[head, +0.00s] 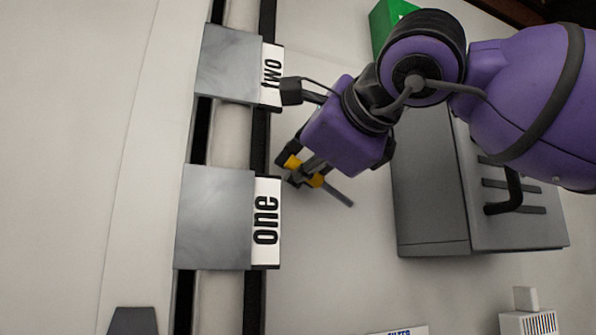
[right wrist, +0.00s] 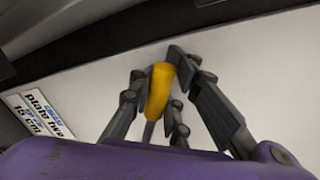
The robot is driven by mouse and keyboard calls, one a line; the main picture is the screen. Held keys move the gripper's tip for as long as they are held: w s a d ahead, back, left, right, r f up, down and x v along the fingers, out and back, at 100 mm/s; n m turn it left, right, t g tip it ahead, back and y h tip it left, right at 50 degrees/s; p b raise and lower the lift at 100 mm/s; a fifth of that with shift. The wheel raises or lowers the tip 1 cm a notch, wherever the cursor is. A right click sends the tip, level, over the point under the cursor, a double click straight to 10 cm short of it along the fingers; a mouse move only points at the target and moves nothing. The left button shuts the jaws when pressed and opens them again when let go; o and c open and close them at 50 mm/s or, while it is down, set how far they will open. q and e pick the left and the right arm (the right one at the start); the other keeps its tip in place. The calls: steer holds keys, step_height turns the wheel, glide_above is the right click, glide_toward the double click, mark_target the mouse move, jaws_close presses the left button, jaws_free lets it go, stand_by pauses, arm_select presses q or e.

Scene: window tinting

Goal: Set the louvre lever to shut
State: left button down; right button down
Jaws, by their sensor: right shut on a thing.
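My right gripper (head: 304,173) is shut around the yellow grip. In the right wrist view the yellow grip (right wrist: 158,90) stands between the fingers of my right gripper (right wrist: 161,75), with the grey rod below it. What the rod is fixed to cannot be made out. My left gripper is not in view.
Grey plates with labels "one" (head: 215,218) and "two" (head: 230,62) sit along the dark rails on the left. A grey metal box with slots (head: 430,190) and a black handle (head: 513,187) stands at the right. A green box (head: 386,22) is behind my arm.

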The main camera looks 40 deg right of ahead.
steer(key=shift+a+f, duration=0.1)
steer(key=shift+f, duration=0.15)
steer(key=c, duration=2)
jaws_free()
steer(key=shift+s, duration=0.1)
steer(key=o, duration=0.4)
steer(key=shift+s+r, duration=0.2)
steer(key=shift+s, duration=0.1)
steer(key=shift+c, duration=0.2)
steer(key=shift+w, duration=0.1)
steer(key=v, duration=1.2)
